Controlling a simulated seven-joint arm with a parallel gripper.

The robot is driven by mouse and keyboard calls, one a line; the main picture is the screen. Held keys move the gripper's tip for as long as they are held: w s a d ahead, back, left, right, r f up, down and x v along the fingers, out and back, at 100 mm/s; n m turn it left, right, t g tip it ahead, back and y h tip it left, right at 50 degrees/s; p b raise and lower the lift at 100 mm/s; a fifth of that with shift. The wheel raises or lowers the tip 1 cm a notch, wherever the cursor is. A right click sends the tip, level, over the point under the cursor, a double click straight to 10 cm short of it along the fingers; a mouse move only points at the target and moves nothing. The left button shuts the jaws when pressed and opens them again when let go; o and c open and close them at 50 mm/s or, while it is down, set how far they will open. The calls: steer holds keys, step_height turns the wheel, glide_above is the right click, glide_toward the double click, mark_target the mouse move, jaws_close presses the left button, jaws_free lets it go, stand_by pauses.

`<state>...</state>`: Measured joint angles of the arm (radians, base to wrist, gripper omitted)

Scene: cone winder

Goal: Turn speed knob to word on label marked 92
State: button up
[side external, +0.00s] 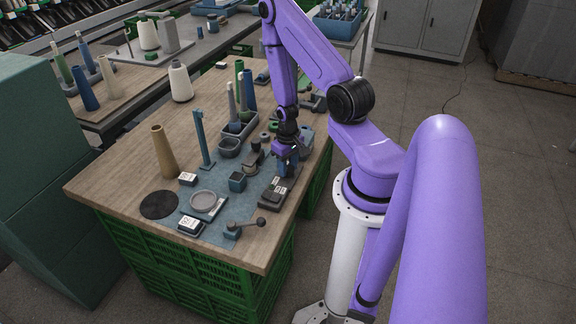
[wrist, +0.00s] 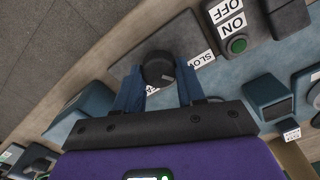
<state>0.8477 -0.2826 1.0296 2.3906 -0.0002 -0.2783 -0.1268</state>
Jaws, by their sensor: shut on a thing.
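The speed knob (wrist: 158,68) is a round dark knob on a grey plate in the wrist view. My gripper (wrist: 157,88) has its two blue fingers on either side of the knob, shut on it. A white label reading "SLOW" (wrist: 201,59) lies just right of the knob, partly covered by a finger. A sliver of another white label (wrist: 152,89) shows between the fingers; its word is hidden. In the side view my gripper (side external: 285,152) is low over the devices at the table's right side, and the knob is hidden there.
A green button (wrist: 237,44) beside ON and OFF labels sits right of the knob. The table's front left is mostly clear.

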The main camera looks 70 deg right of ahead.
mark_target(288, 168)
steer(key=shift+n, duration=1)
steer(key=o, duration=1.1)
steer(key=shift+c, duration=0.2)
step_height(288, 168, up, 17)
steer(key=shift+r, duration=0.2)
